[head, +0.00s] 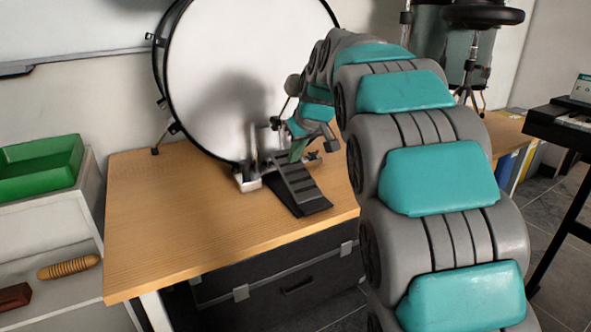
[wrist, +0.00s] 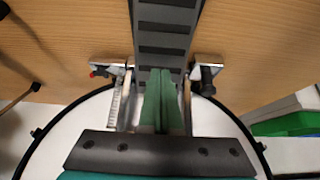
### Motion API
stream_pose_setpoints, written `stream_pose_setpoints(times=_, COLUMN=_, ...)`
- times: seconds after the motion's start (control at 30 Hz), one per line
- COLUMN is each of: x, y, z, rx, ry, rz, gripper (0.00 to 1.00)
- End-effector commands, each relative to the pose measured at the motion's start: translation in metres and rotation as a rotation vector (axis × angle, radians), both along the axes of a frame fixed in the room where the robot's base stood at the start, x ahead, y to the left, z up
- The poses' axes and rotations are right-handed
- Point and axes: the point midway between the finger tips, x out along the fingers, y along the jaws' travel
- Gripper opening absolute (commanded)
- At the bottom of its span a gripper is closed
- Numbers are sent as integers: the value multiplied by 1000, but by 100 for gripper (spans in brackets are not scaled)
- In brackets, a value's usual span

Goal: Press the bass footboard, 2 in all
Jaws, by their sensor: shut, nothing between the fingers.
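The bass footboard (head: 293,182) is a black ribbed pedal plate on the wooden table, in front of the white bass drum (head: 235,75). In the wrist view the footboard (wrist: 165,38) runs up from the middle to the top edge. My gripper (head: 298,152) is at the drum end of the footboard. Its two green fingers (wrist: 160,75) are shut together with nothing between them and overlap the plate's lower end in the wrist view. I cannot tell whether the fingertips touch the plate. The beater (head: 292,85) stands near the drum head, partly beside my arm.
The wooden table top (head: 170,225) is clear left of the pedal. A green tray (head: 40,168) sits on a white shelf at the left, above a guiro (head: 68,267). A black case (head: 280,283) stands under the table. A keyboard (head: 565,122) is at the right.

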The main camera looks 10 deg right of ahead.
Motion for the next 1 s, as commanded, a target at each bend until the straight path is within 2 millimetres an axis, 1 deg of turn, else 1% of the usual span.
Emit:
stream_pose_setpoints(times=0.17, x=0, y=0, z=-1, rx=0, ry=0, rz=0, gripper=0)
stream_pose_setpoints(times=0.27, x=0, y=0, z=-5, rx=0, ry=0, rz=0, gripper=0)
stream_pose_setpoints(times=0.67, x=-1, y=0, z=-40, rx=1, ry=7, rz=1, gripper=0)
stream_pose_setpoints(times=0.87, x=-1, y=0, z=-38, rx=0, ry=6, rz=0, gripper=0)
stream_pose_setpoints(times=1.0, x=0, y=0, z=-31, rx=0, ry=4, rz=1, gripper=0)
